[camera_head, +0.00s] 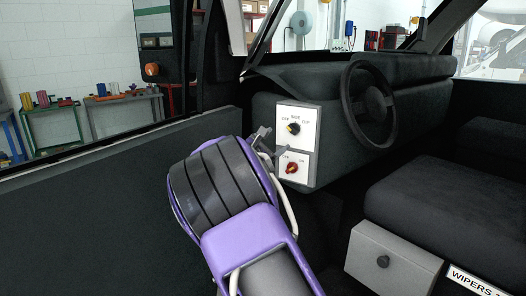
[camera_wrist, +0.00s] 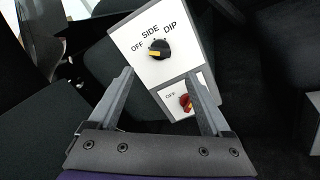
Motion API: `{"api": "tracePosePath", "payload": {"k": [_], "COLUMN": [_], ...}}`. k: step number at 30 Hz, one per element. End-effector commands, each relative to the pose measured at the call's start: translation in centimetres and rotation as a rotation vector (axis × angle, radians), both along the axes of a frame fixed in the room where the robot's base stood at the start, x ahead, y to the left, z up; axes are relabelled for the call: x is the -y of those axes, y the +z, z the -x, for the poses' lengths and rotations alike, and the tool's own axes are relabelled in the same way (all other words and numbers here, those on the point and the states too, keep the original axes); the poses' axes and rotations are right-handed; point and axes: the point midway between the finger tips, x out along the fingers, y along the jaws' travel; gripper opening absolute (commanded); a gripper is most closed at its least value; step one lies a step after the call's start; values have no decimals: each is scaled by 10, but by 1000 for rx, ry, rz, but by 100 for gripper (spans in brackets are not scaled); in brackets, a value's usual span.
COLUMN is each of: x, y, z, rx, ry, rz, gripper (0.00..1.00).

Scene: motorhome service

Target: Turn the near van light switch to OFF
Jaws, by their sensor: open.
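The light switch is a black rotary knob (camera_head: 294,128) with a yellow mark on a white panel labelled OFF, SIDE and DIP. In the wrist view the knob (camera_wrist: 159,48) lies just beyond the gap between my fingertips, and its yellow mark is on its left part; its exact setting I cannot tell. My gripper (camera_wrist: 160,73) is open and empty, its fingers on either side of the lower panel area. In the head view my gripper (camera_head: 270,143) is just left of the panel, apart from the knob as far as I can see.
A red knob (camera_head: 292,168) labelled OFF and ON sits directly below; my right finger partly covers it in the wrist view (camera_wrist: 186,103). The steering wheel (camera_head: 370,105) is to the right. The dark door (camera_head: 110,215) is at left, the seat (camera_head: 450,200) at right.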

Motion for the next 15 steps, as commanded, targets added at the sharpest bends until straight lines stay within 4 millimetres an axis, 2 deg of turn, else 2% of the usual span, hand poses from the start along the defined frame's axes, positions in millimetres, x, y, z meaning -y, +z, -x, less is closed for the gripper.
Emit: {"api": "tracePosePath", "payload": {"k": [1, 6, 10, 15], "x": [-9, -28, -37, -42], "y": [0, 0, 0, 0], "z": [11, 40, 54, 62], "rx": [-1, -1, 0, 0], "ry": [3, 3, 2, -1], "rz": [-2, 1, 1, 1], "gripper": [82, 82, 82, 82]}}
